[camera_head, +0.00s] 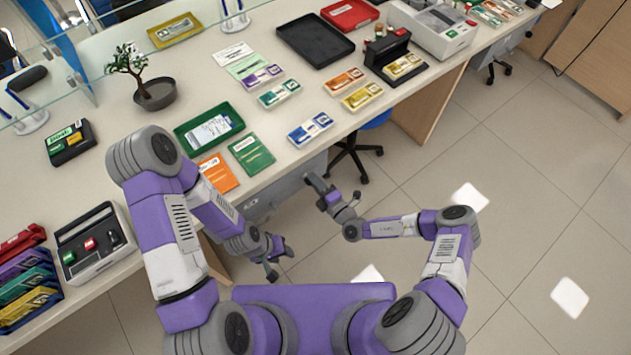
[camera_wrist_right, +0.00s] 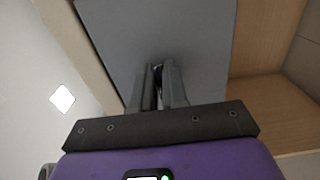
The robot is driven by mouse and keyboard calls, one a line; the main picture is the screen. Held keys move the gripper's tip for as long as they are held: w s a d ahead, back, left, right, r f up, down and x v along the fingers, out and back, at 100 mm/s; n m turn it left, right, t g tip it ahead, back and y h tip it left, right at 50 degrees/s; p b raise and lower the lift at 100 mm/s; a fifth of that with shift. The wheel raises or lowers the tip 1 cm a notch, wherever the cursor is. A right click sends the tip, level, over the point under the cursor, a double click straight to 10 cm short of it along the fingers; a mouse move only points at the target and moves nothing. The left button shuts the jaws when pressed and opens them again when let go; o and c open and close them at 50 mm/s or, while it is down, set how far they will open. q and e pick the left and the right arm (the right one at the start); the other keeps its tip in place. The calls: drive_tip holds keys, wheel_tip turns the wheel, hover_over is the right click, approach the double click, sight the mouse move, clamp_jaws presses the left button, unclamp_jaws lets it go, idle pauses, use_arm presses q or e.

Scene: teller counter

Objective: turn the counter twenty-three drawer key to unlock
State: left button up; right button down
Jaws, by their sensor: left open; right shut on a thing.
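The grey drawer unit (camera_head: 288,188) stands under the counter edge, and its flat grey front (camera_wrist_right: 190,35) fills the upper middle of the right wrist view. My right gripper (camera_head: 314,183) reaches up to this front. In the right wrist view, its fingers (camera_wrist_right: 158,88) are shut on a small dark key (camera_wrist_right: 157,70) at the front. The fingers hide most of the key, so its turn angle cannot be told. The key is not visible in the head view. My left gripper (camera_head: 281,264) is open and empty, in front of the counter and below the right one.
The counter top (camera_head: 290,160) holds a green tray (camera_head: 237,124), an orange card (camera_head: 218,172), a green folder (camera_head: 252,153) and bundles of notes. A blue-seated chair (camera_head: 352,152) stands under the counter, right of the drawer unit. The tiled floor (camera_head: 540,170) at right is open.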

drive_tip(key=c, duration=1.2)
unclamp_jaws()
drive_tip(key=shift+c, duration=0.2)
drive_tip(key=shift+s+d, duration=0.1)
drive_tip(key=p+v, duration=0.1)
drive_tip(key=v, duration=0.6)
drive_tip(key=shift+s, duration=0.15)
